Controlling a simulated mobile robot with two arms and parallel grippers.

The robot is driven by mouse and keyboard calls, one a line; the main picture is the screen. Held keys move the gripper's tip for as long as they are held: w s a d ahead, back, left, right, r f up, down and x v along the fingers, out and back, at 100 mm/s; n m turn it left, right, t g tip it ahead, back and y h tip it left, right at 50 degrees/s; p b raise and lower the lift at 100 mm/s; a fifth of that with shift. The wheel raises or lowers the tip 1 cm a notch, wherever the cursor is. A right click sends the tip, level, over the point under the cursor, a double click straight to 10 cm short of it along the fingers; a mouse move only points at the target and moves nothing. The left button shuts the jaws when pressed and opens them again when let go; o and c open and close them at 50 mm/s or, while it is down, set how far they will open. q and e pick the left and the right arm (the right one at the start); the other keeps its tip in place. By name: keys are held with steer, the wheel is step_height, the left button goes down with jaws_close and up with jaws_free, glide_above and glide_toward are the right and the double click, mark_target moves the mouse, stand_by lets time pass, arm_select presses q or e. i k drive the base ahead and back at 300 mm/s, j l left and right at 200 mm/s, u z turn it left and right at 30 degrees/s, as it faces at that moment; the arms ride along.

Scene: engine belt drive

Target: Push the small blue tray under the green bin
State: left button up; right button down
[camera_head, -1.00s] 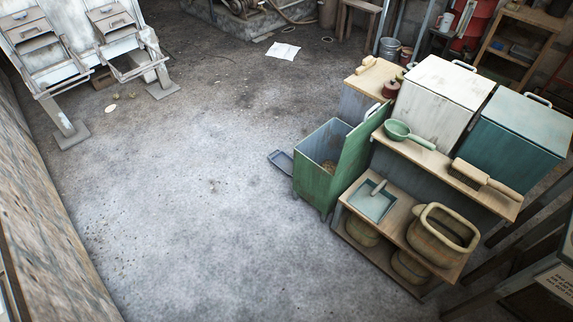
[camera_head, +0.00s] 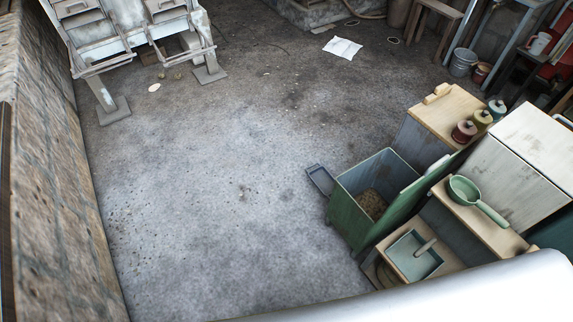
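The small blue tray (camera_head: 319,179) lies on the concrete floor at the left side of the green bin (camera_head: 348,218). Part of the tray sticks out, and its right end is hidden by the bin or lies close against it; I cannot tell how far under it reaches. The bin stands with its lid open, leaning to the right, and holds some brown material. Neither of my grippers is in view.
A shelf bench (camera_head: 478,218) with a green ladle (camera_head: 464,190) and a blue-grey dustpan (camera_head: 410,259) stands right of the bin. A wooden-topped cabinet (camera_head: 446,113) stands behind it. A pale smooth shape, possibly my arm, covers the lower right. The floor (camera_head: 200,200) left of the bin is clear.

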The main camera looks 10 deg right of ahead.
mark_target(324, 181)
steer(key=i+j+u, duration=0.3)
steer(key=i, duration=0.55)
steer(key=i+l+u, duration=0.1)
steer(key=i+u, duration=0.2)
steer(key=i, duration=0.55)
steer(key=i+z, duration=0.8)
steer(key=i+j+z, duration=0.2)
steer(key=z, duration=0.25)
steer(key=i, duration=0.1)
